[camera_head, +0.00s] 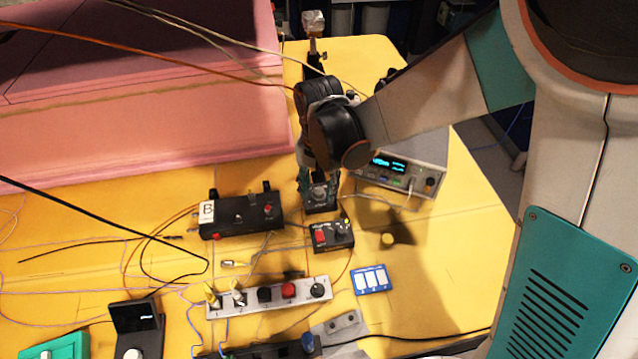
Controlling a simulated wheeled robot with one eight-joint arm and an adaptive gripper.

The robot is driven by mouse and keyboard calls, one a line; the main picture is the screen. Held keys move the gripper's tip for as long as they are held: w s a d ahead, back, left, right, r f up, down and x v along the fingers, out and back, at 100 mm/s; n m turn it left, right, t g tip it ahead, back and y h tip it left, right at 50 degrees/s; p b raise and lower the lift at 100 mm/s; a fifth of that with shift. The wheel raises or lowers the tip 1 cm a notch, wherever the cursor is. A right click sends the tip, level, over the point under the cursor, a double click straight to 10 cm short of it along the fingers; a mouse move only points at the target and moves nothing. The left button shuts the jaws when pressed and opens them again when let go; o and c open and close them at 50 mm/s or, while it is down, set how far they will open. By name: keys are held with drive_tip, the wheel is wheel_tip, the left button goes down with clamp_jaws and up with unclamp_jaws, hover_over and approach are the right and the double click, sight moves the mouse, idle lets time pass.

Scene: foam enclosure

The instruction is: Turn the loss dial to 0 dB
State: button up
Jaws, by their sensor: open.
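My gripper (320,190) hangs from my dark wrist over the middle of the yellow table, mostly seen from above. It looks open and empty, but its fingertips are small and partly hidden by the wrist. I cannot tell for sure which control is the loss dial, and no 0 dB mark is readable. A long grey box (268,297) in front of the gripper carries a row of black and red knobs and yellow plugs. A small black box (331,235) with a red part sits just below the gripper, apparently apart from it.
A black box marked B (241,215) lies left of the gripper. A lit instrument (403,178) stands to the right. Loose cables cross the left side. Pink foam (140,80) borders the back left.

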drive_tip(key=shift+c, duration=0.3)
clamp_jaws()
drive_tip(key=shift+n, duration=0.4)
drive_tip(key=n, duration=0.7)
drive_tip(key=shift+n+b, duration=0.3)
drive_tip(key=shift+b, duration=0.1)
drive_tip(key=n, duration=0.3)
drive_tip(key=shift+n, duration=2.2)
